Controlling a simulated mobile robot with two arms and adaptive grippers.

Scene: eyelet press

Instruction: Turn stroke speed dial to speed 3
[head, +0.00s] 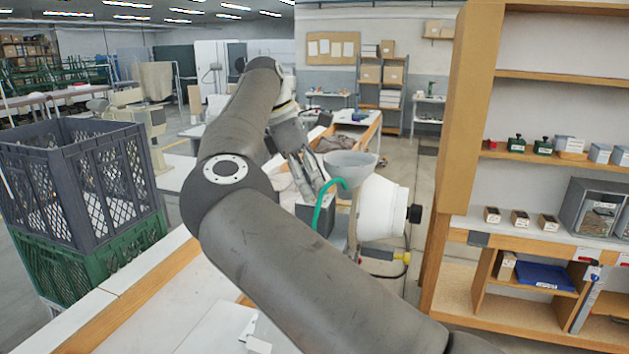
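The press (379,212) stands on the bench past my arm, with a white rounded housing, a grey bowl (350,163) on top and a green hose (318,205). A black knob (414,214) sticks out of the housing's right side; I cannot tell whether it is the stroke speed dial. No speed marks can be read. My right arm crosses the middle and hides much of the press. My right gripper (312,178) points down just left of the bowl; its fingertips are too small and overlapped to judge, and contact cannot be told. My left gripper is not in view.
A grey crate on a green crate (90,262) stands at the left beside the white bench top (150,305). A wooden shelf unit (462,150) with small boxes and a blue tray (545,275) stands at the right. Open floor lies between press and shelf.

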